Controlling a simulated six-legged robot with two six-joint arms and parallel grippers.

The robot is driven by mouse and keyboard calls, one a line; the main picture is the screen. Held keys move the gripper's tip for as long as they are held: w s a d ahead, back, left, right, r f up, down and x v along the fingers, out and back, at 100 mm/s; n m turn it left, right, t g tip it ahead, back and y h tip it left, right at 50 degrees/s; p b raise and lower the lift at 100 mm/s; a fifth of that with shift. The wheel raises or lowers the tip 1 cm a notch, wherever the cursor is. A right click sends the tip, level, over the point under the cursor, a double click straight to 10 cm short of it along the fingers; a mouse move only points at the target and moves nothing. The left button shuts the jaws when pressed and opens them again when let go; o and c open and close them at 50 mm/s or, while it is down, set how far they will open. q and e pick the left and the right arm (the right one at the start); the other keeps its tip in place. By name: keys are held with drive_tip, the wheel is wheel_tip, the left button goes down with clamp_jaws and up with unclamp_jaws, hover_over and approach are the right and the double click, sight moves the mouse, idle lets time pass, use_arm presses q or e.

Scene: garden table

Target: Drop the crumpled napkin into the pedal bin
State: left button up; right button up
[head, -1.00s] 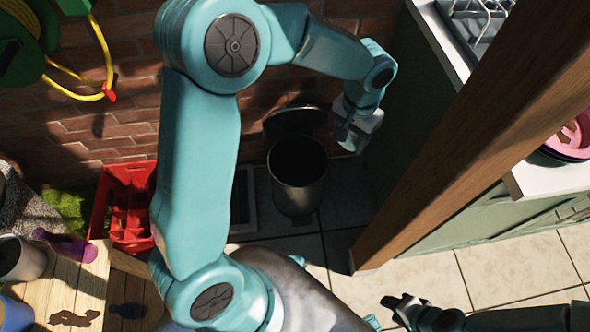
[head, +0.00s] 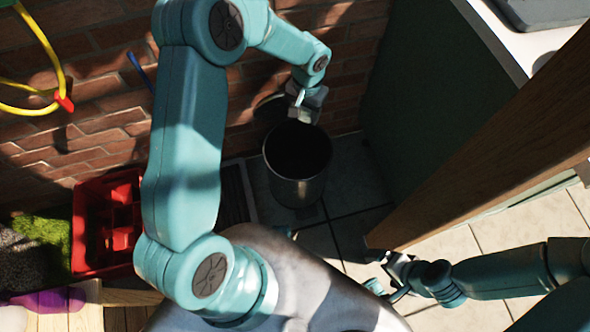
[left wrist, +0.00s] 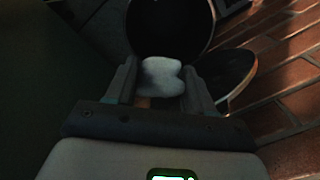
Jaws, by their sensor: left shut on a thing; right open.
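The pedal bin (head: 299,183) stands on the floor tiles by the brick wall, with its lid (head: 268,108) tipped up behind it and its dark mouth open. My left gripper (head: 298,119) is over the back part of the bin's mouth in the head view. In the left wrist view my left gripper (left wrist: 160,85) is shut on the white crumpled napkin (left wrist: 160,76), with the bin's open mouth (left wrist: 168,25) beyond it. The napkin cannot be made out in the head view. My right gripper (head: 388,275) is open and empty, low at the right beside the wooden post.
A red crate (head: 88,232) stands left of the bin. A thick wooden post (head: 480,155) slants across the right, in front of a green cabinet (head: 410,95) with a white worktop. A yellow hose (head: 55,65) hangs at upper left.

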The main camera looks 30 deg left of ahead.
use_arm(q)
drive_tip(key=a+f+b, duration=0.2)
drive_tip(key=f+b, duration=0.1)
drive_tip(key=f, duration=0.6)
drive_tip(key=a+f+b, duration=0.2)
drive_tip(key=f+b, duration=0.1)
drive_tip(key=f, duration=0.7)
drive_tip(key=shift+s+b, duration=0.2)
drive_tip(key=shift+b, duration=0.15)
use_arm(e)
wheel_tip(320, 180, down, 8)
drive_tip(key=shift+f, duration=0.2)
use_arm(q)
drive_tip(key=shift+a, duration=0.1)
use_arm(e)
drive_tip(key=shift+w, duration=0.1)
use_arm(q)
drive_tip(key=o, duration=1.1)
drive_tip(key=shift+r, duration=0.15)
wheel_tip(320, 180, up, 16)
drive_tip(key=p, duration=0.4)
drive_tip(key=shift+r, duration=0.1)
use_arm(e)
wheel_tip(320, 180, up, 4)
drive_tip(key=shift+a+r, duration=0.1)
drive_tip(key=shift+r, duration=0.05)
